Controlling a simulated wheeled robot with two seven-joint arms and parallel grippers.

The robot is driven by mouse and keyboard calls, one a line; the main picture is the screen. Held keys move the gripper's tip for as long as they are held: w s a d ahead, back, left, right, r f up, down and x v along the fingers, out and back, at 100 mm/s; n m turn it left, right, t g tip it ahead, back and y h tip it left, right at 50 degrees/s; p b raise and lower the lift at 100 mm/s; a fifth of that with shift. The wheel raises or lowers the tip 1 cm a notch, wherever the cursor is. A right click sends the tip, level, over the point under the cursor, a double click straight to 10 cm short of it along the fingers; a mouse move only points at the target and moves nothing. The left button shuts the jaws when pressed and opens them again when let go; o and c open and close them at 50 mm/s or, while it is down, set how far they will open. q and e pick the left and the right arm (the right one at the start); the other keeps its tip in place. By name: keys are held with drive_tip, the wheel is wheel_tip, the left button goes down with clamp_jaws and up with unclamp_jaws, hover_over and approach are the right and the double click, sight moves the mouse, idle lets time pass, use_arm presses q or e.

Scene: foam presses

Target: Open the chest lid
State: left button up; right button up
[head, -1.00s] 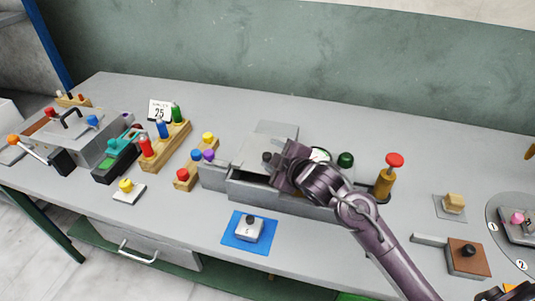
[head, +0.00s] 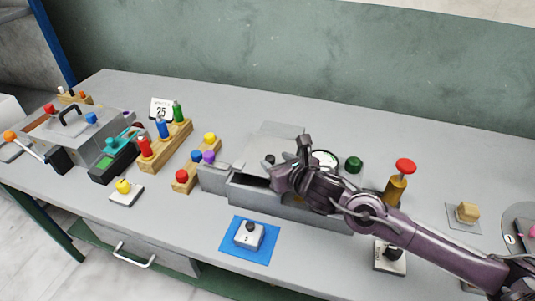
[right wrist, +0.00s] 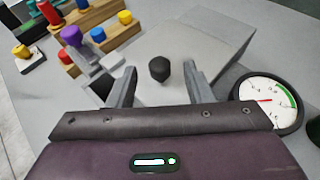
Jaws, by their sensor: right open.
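The grey chest (head: 285,209) stands mid-table, with a dark gap along its front left part. Its pale grey lid (head: 262,147) carries a small black knob (head: 270,159). In the right wrist view the knob (right wrist: 159,69) shows between the two finger tips, with a space on each side, and the lid (right wrist: 200,45) lies behind it. My right gripper (head: 290,164) is open and empty at the knob. Contact with the lid cannot be told. The right gripper (right wrist: 160,78) hides part of the chest. My left gripper is not in view.
A dial gauge (right wrist: 268,102), a green knob (head: 354,165) and a red-topped plunger (head: 405,166) stand right of the lid. A wooden block with coloured knobs (head: 198,163) is close on the left. A blue mat (head: 262,253) with a small press lies in front.

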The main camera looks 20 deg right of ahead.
sight(270, 157)
drive_tip(key=shift+p+x, duration=0.55)
drive_tip(key=shift+x, duration=2.55)
clamp_jaws()
